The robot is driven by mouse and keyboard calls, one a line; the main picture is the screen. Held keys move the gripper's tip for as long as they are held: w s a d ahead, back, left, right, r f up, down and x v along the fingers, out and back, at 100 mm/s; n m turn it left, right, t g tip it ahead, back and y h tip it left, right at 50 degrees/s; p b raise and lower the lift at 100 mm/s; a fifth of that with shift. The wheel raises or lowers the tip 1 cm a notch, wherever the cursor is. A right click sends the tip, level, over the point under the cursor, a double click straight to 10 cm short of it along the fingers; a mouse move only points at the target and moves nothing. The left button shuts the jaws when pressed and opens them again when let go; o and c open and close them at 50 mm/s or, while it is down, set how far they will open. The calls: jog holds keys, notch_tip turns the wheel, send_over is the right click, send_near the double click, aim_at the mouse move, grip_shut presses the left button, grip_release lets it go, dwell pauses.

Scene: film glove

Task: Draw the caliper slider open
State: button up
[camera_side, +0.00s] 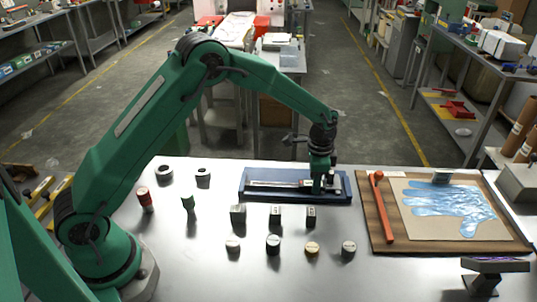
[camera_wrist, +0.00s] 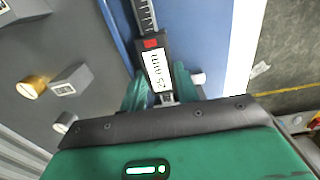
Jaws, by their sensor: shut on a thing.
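The caliper (camera_side: 275,184) lies in a blue tray (camera_side: 258,197) on the metal bench, its silver beam running left to right. My gripper (camera_side: 318,188) points down at the right part of the tray and is shut on the caliper slider. The graduated beam (camera_wrist: 145,15) shows beyond the slider. In the side view my gripper hides most of the slider.
Several small blocks (camera_side: 238,214) and round weights (camera_side: 273,244) stand in front of the tray. A wooden board (camera_side: 380,240) at right carries a blue glove shape (camera_side: 450,205) and an orange-red bar (camera_side: 381,205).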

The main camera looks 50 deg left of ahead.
aim_at(289, 185)
jog(key=shift+s+a, duration=2.65)
dwell(1.8)
jog(key=o, duration=1.1)
jog(key=shift+r, duration=0.15)
notch_tip(289, 185, up, 6)
jog(key=shift+r, duration=0.8)
jog(key=shift+r, duration=0.1)
